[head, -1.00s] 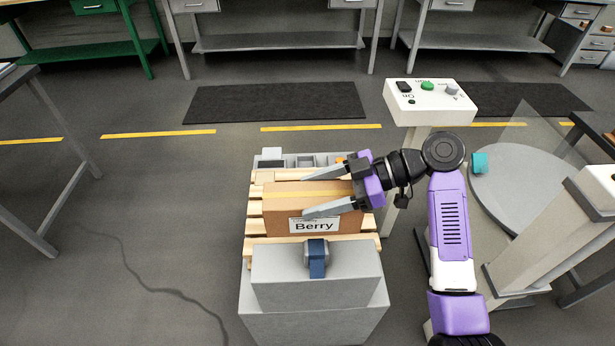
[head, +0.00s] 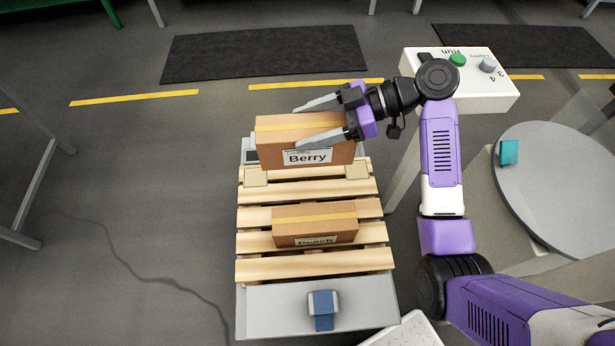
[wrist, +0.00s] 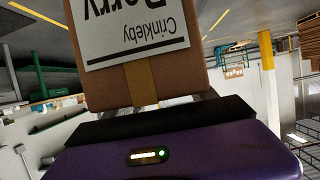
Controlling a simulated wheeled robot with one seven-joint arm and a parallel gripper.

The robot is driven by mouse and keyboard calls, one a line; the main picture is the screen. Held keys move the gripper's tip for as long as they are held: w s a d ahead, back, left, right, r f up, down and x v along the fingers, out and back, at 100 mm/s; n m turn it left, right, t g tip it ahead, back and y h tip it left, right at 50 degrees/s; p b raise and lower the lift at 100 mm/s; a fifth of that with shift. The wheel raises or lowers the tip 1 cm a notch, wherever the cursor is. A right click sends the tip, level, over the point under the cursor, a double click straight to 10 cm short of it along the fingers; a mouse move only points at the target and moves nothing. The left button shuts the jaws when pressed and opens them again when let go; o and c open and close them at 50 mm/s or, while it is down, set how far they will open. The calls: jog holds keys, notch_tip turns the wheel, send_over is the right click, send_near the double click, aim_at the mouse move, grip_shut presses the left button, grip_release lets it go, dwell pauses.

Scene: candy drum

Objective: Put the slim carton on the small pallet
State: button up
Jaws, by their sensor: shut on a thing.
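My gripper (head: 318,121) is shut on a brown carton labelled Berry (head: 280,140), with one finger along its far side and one along its near side. The wrist view shows the same carton (wrist: 185,72) close up, its label upside down. The carton is over the far end of the small wooden pallet (head: 312,268), apparently raised above it. A smaller, lower carton labelled Peach (head: 315,227) lies on the pallet's nearer slats, apart from the Berry carton. Which carton is called slim is not written on them.
A white control box (head: 470,85) is at the right. A round grey table (head: 560,205) with a teal cube (head: 509,152) is farther right. Open floor lies left of the pallet.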

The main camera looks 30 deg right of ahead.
notch_tip(320, 180, down, 19)
jog(key=b, duration=0.1)
dwell(0.4)
jog(key=shift+f, duration=0.1)
jog(key=o, duration=1.9)
jog(key=b+v, duration=0.1)
jog(key=v, duration=1.1)
